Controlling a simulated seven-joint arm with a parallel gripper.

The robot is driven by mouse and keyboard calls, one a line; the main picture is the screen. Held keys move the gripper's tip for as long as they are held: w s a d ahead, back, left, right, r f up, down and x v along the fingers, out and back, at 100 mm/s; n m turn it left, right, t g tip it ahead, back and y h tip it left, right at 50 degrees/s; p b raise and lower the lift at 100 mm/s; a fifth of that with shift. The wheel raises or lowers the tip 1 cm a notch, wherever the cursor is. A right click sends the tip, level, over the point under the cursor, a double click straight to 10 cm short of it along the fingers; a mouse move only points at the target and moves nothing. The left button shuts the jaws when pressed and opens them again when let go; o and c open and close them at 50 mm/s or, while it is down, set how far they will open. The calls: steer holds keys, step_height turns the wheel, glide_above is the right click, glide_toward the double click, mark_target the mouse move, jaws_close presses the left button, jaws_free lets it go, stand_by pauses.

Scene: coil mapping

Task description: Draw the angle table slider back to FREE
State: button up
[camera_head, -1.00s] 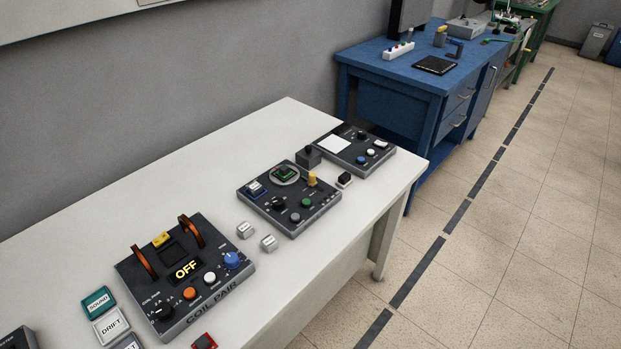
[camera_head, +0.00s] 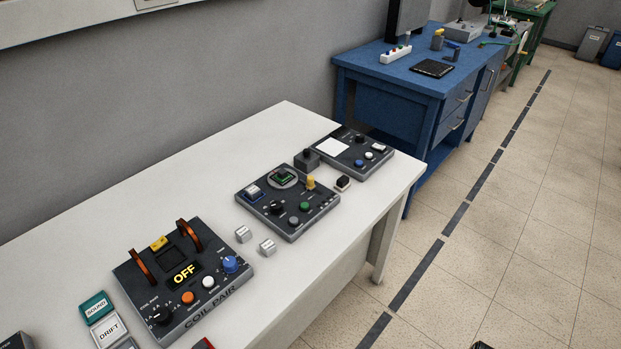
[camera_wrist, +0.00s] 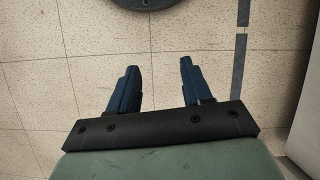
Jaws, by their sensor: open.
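The angle table appears to be the dark grey box (camera_head: 290,222) with a round plate carrying a green piece (camera_head: 283,178), in the middle of the white table in the head view. A yellow upright knob (camera_head: 310,182) stands near its far right edge and may be the slider. The FREE marking is too small to read. My gripper (camera_wrist: 159,82) shows in the wrist view with two blue fingers spread apart and nothing between them. It points over the tiled floor, away from the angle table.
The COIL PAIR box (camera_head: 183,282), reading OFF, sits nearer on the white table (camera_head: 70,235). Two small light blocks, one of them here (camera_head: 267,246), lie between the boxes. Another dark control box (camera_head: 352,153) is behind. A blue workbench (camera_head: 385,95) stands beyond.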

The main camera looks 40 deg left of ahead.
steer(key=w+a+r+n+t+y, duration=0.1)
steer(key=w+a+r+n+t, duration=0.1)
steer(key=w+a+r, duration=1.15)
steer(key=w+a+r+n+t, duration=0.2)
steer(key=w+a+r, duration=0.8)
steer(key=w, duration=0.6)
steer(key=a+r, duration=0.6)
steer(key=a, duration=0.1)
steer(key=a+r+n, duration=0.1)
steer(key=a+r, duration=0.6)
steer(key=a, duration=0.1)
steer(key=a+r+n, duration=0.1)
steer(key=a+r, duration=0.6)
steer(key=shift+s+a+t, duration=0.35)
steer(key=shift+t, duration=0.05)
steer(key=s+a+r, duration=0.5)
steer(key=s+a, duration=0.2)
steer(key=a, duration=0.3)
step_height(320, 180, up, 6)
steer(key=n, duration=0.1)
glide_above(310, 177)
steer(key=shift+h, duration=0.4)
step_height(310, 177, down, 13)
steer(key=shift+d+r, duration=0.1)
